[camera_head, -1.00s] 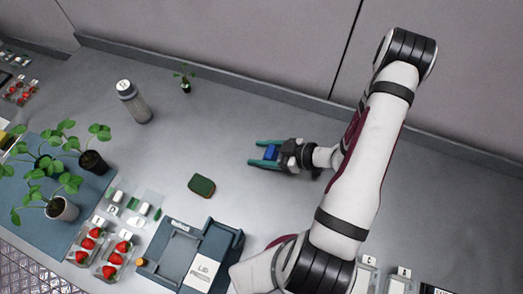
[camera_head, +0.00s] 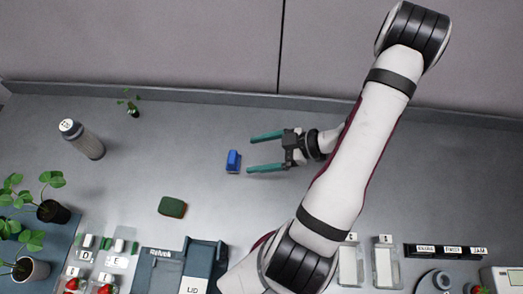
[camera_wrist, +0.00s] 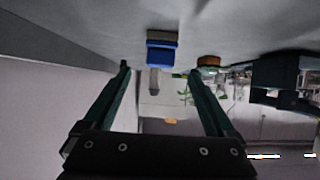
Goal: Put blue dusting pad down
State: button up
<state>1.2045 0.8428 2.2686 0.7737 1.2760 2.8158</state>
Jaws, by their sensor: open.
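The blue dusting pad (camera_head: 233,161) rests on the grey bench top in the head view, upright and apart from my gripper. My gripper (camera_head: 266,152) is open and empty to the right of the pad, with its two teal fingers pointing at it. In the wrist view the pad (camera_wrist: 162,52) shows blue with a grey-brown layer, beyond and between the open fingertips (camera_wrist: 159,68). The wrist picture appears upside down, with the bench at the top.
A green pad (camera_head: 172,207) lies at the lower left of the blue pad. A grey shaker bottle (camera_head: 83,139) and a small seedling (camera_head: 133,108) stand farther left. Potted plants (camera_head: 50,211), strawberry trays and a blue-grey fixture (camera_head: 205,259) line the front. The bench around the blue pad is clear.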

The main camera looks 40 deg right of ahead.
jog(key=shift+s+d+r, duration=0.3)
jog(key=shift+s+d, duration=0.1)
jog(key=shift+s, duration=0.05)
jog(key=shift+w+a+r+n, duration=0.1)
jog(key=shift+a+r+n, duration=0.2)
jog(key=shift+n, duration=0.2)
jog(key=s+a+r+n+g, duration=0.1)
jog(key=a+r+n+g, duration=0.4)
jog(key=n, duration=0.8)
jog(key=s+a+r+n+g, duration=0.1)
jog(key=a+r+n+g, duration=0.35)
jog(key=n, duration=0.75)
jog(key=s+a+r+n+h, duration=0.3)
jog(key=s+n, duration=0.1)
jog(key=n, duration=1.1)
jog(key=s+a+r+n+h, duration=0.3)
jog(key=s+n+h, duration=0.1)
jog(key=n, duration=1.2)
jog(key=shift+s+a+t, duration=0.2)
jog(key=shift+s+t, duration=0.05)
jog(key=shift+t, duration=0.2)
